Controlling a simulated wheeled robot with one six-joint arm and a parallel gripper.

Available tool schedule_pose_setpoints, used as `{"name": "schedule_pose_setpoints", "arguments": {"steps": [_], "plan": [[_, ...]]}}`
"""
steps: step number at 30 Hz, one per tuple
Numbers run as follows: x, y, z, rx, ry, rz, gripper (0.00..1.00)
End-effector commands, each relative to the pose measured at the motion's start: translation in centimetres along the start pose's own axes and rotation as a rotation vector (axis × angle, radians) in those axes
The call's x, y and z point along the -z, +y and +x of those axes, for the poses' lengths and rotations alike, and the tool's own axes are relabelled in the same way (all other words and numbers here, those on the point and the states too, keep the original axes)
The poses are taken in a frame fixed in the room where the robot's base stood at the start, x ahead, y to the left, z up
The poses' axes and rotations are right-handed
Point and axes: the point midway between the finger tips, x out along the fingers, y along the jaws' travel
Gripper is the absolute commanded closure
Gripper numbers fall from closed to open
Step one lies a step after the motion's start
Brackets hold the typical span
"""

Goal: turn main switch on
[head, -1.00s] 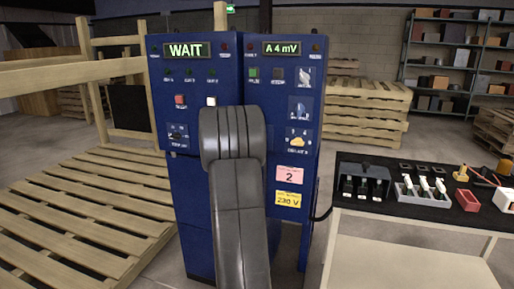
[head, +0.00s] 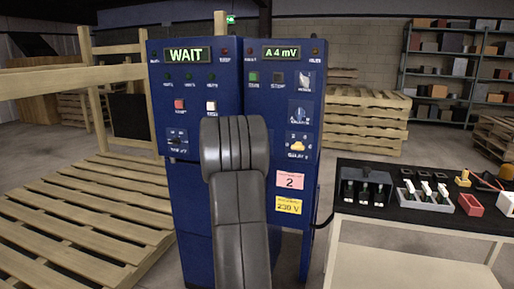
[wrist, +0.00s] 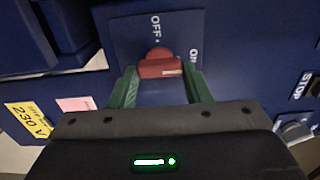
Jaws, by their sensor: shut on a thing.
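The main switch is a red rotary knob (wrist: 158,64) on a dark blue plate (wrist: 125,45) marked OFF and ON in the wrist view. A small white mark shows at the right end of its handle; I cannot tell for sure which label it points to. My gripper (wrist: 160,88) has its green fingers on either side of the knob, shut on it. In the head view my arm hides the switch and gripper. The blue cabinet (head: 190,220) stands in front of me, with its left display (head: 187,55) reading WAIT and its right display (head: 282,52) reading A 4 mV.
A black-topped table (head: 408,214) with switch boxes and a red bin (head: 470,204) stands at the right. Wooden pallets (head: 75,215) lie at the left, and more pallets (head: 365,118) are stacked behind. A yellow 230 V label (head: 288,205) is on the cabinet.

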Motion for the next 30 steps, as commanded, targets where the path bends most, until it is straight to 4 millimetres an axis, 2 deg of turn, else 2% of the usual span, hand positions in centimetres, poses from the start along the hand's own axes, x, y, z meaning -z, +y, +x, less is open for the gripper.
{"name": "schedule_pose_setpoints", "arguments": {"steps": [4,5,8,16,20,23,30], "plan": [[0.0,0.1,0.0,-0.002,0.001,0.002,0.79],[0.0,0.1,0.0,-0.002,0.001,0.002,0.53],[0.0,0.1,0.0,-0.002,0.001,0.001,0.35],[0.0,0.1,-0.1,-0.001,0.000,0.000,0.35],[-0.1,0.1,-0.8,-0.001,-0.001,0.000,0.35],[-0.1,0.0,-2.3,0.000,-0.001,0.000,0.35],[-0.1,0.0,-7.8,-0.001,-0.003,0.000,0.35]]}}
